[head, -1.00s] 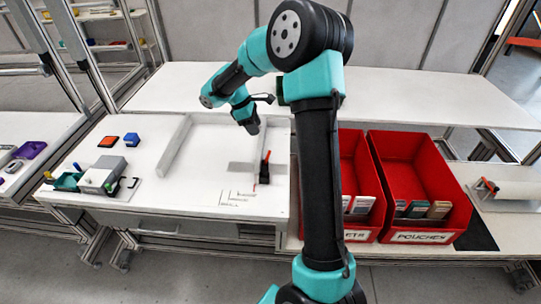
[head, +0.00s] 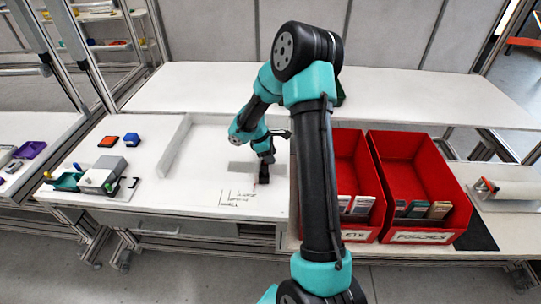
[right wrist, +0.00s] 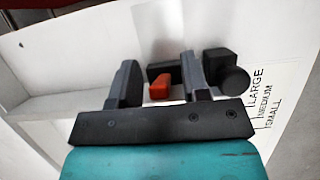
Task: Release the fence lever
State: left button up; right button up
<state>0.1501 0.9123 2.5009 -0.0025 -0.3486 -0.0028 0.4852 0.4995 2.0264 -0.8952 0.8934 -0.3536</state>
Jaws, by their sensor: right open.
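The fence lever shows as an orange tab (right wrist: 160,88) in the right wrist view, on a black clamp (right wrist: 214,66) with a round knob. In the head view the dark clamp (head: 264,181) is at the right of the white worktop, just under my gripper. My right gripper (right wrist: 158,62) is open, with one finger on each side of the orange tab. In the right wrist view the right finger is close to the clamp; I cannot tell whether it touches. My right gripper (head: 265,158) also shows in the head view. My left gripper is not in view.
Printed size lines (right wrist: 262,98) reading LARGE, MEDIUM and SMALL lie beside the clamp. A white upright wall (head: 173,145) stands on the worktop's left. Red bins (head: 405,170) with pouches stand right of the arm. A grey device (head: 102,176) sits at the left.

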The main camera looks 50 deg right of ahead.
jog(key=shift+f, duration=0.1)
jog(key=shift+c, duration=0.4)
grip_shut()
jog(key=shift+w, duration=0.1)
jog(key=shift+w+a+g+h, duration=0.15)
jog(key=shift+g+h, duration=0.25)
jog(key=shift+g, duration=0.2)
jog(key=shift+o, duration=0.4)
grip_release()
jog(key=shift+r, duration=0.2)
jog(key=v, duration=1.7)
jog(key=shift+r, duration=0.15)
